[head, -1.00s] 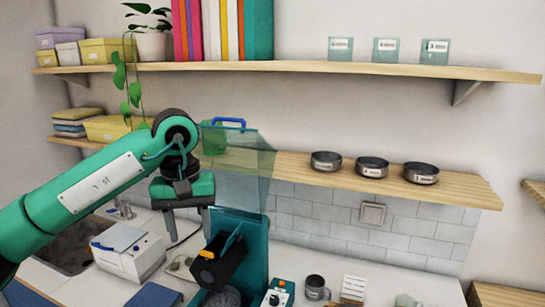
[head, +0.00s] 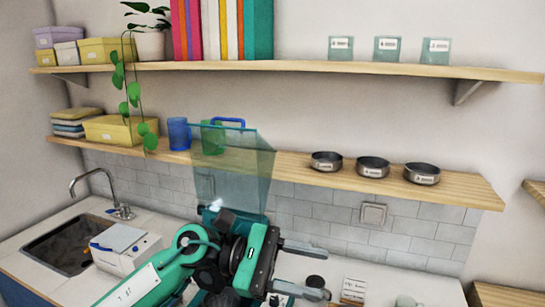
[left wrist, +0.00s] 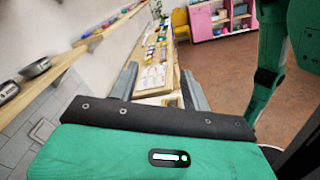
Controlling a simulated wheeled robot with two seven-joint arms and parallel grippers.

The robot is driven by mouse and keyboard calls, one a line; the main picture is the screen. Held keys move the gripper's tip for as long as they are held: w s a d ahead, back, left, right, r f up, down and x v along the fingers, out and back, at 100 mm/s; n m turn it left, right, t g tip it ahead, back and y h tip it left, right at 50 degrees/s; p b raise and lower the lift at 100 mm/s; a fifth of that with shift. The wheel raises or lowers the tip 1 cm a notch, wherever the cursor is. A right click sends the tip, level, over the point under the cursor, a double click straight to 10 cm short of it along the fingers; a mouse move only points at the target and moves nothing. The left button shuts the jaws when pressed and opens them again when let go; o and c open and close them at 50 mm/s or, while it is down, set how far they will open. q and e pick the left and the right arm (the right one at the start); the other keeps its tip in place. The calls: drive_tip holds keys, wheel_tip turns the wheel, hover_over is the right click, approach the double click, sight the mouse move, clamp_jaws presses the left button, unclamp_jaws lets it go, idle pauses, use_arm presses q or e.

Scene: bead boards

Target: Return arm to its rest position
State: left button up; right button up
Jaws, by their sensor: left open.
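My left arm (head: 140,287) is green and comes in low in the head view. My left gripper (head: 318,272) is open and empty, its two grey fingers pointing right over the counter. In the left wrist view the open fingers (left wrist: 160,88) stand apart with nothing between them, pointing along a long worktop. A green arm part at the right of that view looks like mine. My right gripper does not show.
A wooden shelf (head: 460,190) holds three dark round tins, a blue mug (head: 179,133) and a green mug (head: 212,138). A clear teal panel (head: 235,170) stands behind my arm. A sink (head: 62,245) and white box (head: 125,248) are at left.

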use_arm(q)
drive_tip(key=w+a+n+t+h, duration=0.1)
drive_tip(key=w+a+n+t, duration=0.3)
drive_tip(key=n+t, duration=0.9)
drive_tip(key=w+a+n+t, duration=0.4)
drive_tip(key=n+t, duration=0.6)
drive_tip(key=n, duration=0.7)
drive_tip(key=s+a+f+n+g+y, duration=0.1)
drive_tip(key=a+f+n+y, duration=0.65)
drive_tip(key=f+n, duration=0.2)
drive_tip(key=s+a+f+n+y, duration=0.1)
drive_tip(key=a+f+n+y, duration=0.5)
drive_tip(key=f+n+y, duration=0.4)
drive_tip(key=s+a+f+n+g, duration=0.3)
drive_tip(key=s+f+n+g, duration=0.3)
drive_tip(key=s+f, duration=0.55)
drive_tip(key=s+a+f+n+g, duration=0.45)
drive_tip(key=s+f+g, duration=0.3)
drive_tip(key=s, duration=0.65)
wheel_tip(320, 180, down, 32)
drive_tip(key=g, duration=0.1)
drive_tip(key=s+a+f+g, duration=0.1)
drive_tip(key=s+a+f, duration=0.1)
drive_tip(key=s+f, duration=1.6)
drive_tip(key=shift+s+a+f+y, duration=0.35)
drive_tip(key=shift+s+f, duration=0.05)
drive_tip(key=shift+s, duration=0.15)
